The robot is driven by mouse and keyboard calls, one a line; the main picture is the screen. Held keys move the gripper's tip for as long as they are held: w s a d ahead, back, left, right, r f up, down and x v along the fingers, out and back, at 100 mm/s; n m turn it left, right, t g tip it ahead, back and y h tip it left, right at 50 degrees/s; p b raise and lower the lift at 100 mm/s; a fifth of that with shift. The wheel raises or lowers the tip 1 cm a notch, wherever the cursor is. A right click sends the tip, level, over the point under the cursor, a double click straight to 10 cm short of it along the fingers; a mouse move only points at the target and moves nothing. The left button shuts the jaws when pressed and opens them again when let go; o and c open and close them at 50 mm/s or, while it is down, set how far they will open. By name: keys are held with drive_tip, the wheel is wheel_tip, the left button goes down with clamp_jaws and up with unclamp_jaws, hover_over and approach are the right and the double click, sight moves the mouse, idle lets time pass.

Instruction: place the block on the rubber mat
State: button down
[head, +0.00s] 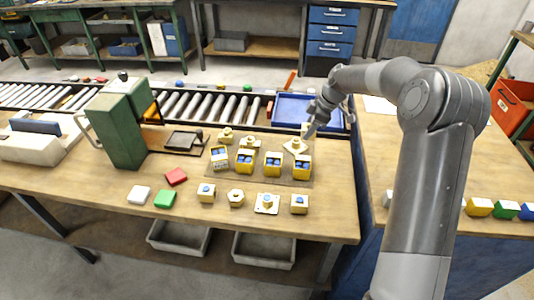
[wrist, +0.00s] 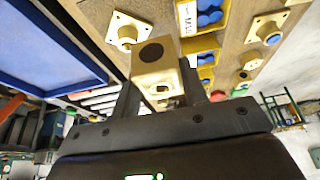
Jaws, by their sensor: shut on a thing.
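My gripper (head: 311,126) is shut on a pale brass block (wrist: 143,67) with a dark round spot on its face. In the wrist view the block sits between the two dark fingers of my gripper (wrist: 158,88). In the head view the block (head: 304,129) is small and partly hidden by my gripper. It is near the bench's right end, just behind a brass flanged piece (head: 295,146). A brown mat-like patch (head: 232,176) lies under the yellow bins; I cannot tell if it is the rubber mat.
Several yellow bins (head: 245,161) with blue contents stand in a row on the bench. Several brass pieces (head: 267,203) line the front. A blue tray (head: 290,110) lies behind my gripper. The front right bench corner is bare.

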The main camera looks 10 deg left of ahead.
drive_tip(key=w+a+f, duration=0.1)
drive_tip(key=a+f, duration=0.1)
drive_tip(key=a, duration=0.1)
drive_tip(key=a+f, duration=0.2)
drive_tip(key=a, duration=0.2)
drive_tip(key=w+a+f, duration=0.1)
drive_tip(key=a+f, duration=0.1)
drive_tip(key=a, duration=0.1)
drive_tip(key=shift+w+a+f, duration=0.25)
drive_tip(key=shift+w+a, duration=0.05)
drive_tip(key=shift+a, duration=0.1)
drive_tip(key=shift+f, duration=2)
drive_tip(key=shift+f, duration=0.15)
drive_tip(key=c, duration=0.8)
unclamp_jaws()
drive_tip(key=shift+c, duration=0.2)
drive_tip(key=v, duration=1.2)
